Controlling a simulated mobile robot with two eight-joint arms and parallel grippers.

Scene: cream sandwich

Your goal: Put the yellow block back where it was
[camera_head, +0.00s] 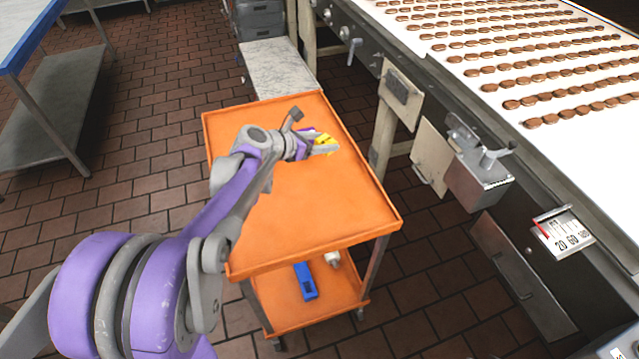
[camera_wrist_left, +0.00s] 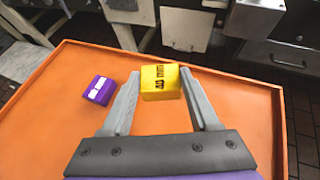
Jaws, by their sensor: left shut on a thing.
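The yellow block (camera_wrist_left: 160,82) with dark markings sits between the fingertips of my left gripper (camera_wrist_left: 159,88) in the left wrist view. The gripper is shut on it, with a finger at each side. In the head view the yellow block (camera_head: 326,139) shows partly behind my left gripper (camera_head: 325,147), over the far part of the orange cart top (camera_head: 310,205). I cannot tell whether the block touches the surface. A purple block (camera_wrist_left: 100,90) with white marks lies on the cart to the left of the gripper in the wrist view. My right gripper is not in view.
A blue object (camera_head: 305,281) and a small white object (camera_head: 332,258) are on the cart's lower shelf. A conveyor (camera_head: 590,135) with rows of brown biscuits runs along the right. The near part of the cart top is clear.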

